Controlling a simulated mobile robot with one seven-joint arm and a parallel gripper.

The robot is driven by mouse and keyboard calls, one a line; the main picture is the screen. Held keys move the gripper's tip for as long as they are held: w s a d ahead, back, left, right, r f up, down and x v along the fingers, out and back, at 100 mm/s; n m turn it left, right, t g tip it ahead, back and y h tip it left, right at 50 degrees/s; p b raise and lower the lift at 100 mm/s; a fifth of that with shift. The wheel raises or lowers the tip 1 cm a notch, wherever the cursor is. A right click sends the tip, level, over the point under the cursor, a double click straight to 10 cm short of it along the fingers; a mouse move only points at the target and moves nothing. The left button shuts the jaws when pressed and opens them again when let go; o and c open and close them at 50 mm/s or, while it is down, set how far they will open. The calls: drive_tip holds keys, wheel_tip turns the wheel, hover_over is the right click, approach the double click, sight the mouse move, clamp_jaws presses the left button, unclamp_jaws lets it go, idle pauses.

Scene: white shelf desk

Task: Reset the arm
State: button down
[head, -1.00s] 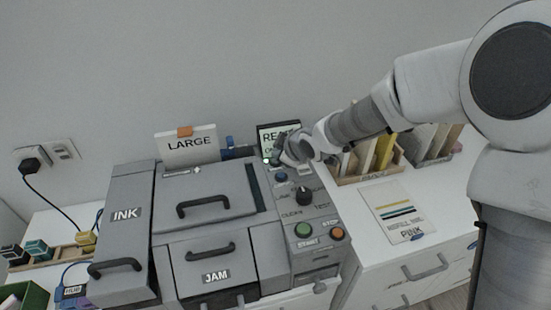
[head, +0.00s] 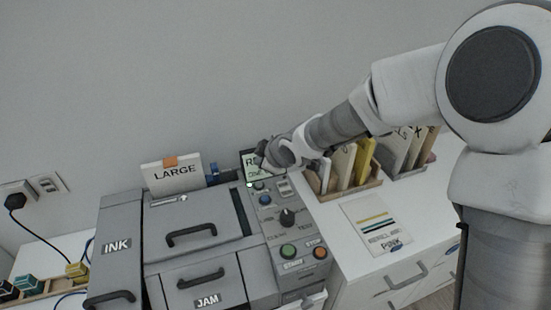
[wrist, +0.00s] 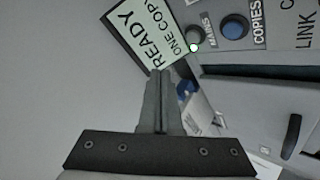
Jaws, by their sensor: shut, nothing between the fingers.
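My gripper (wrist: 158,75) is shut and empty in the wrist view, with its fingertips over the lower edge of the lit display (wrist: 150,35), which reads READY and ONE COPY. I cannot tell whether the fingers touch it. In the head view my gripper (head: 262,155) is in front of the same display (head: 250,163) and covers part of it. A blue COPIES knob (wrist: 235,28) and a grey knob are beside the fingertips in the wrist view.
A grey machine (head: 208,209) with INK and JAM covers fills the middle of the white desk. Its panel has a green button (head: 288,251) and an orange button (head: 319,253). Wooden holders (head: 345,190) with upright cards stand at right. A LARGE card (head: 172,174) stands behind the machine.

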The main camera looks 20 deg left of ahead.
drive_tip(key=s+d+r+m+t+h+p, duration=0.1)
drive_tip(key=d+r+m+h, duration=0.2)
drive_tip(key=d, duration=0.5)
drive_tip(key=s+d+r+m+h, duration=0.1)
drive_tip(key=d+r+m, duration=0.2)
drive_tip(key=d+r, duration=0.45)
drive_tip(key=s+d+r+m+t+h+p, duration=0.1)
drive_tip(key=s+d+r+m+h, duration=0.15)
drive_tip(key=d, duration=0.75)
drive_tip(key=s+d+r+m+g, duration=0.1)
drive_tip(key=s+d+r+m, duration=0.1)
drive_tip(key=s+d+m, duration=0.3)
drive_tip(key=s+d+r+m+g, duration=0.1)
drive_tip(key=s+d+m, duration=0.5)
drive_tip(key=s, duration=0.6)
drive_tip(key=shift+s+d+r+h+p, duration=0.35)
drive_tip(key=shift+s+d+r+p, duration=0.15)
drive_tip(key=shift+d, duration=0.65)
drive_tip(key=shift+w, duration=0.1)
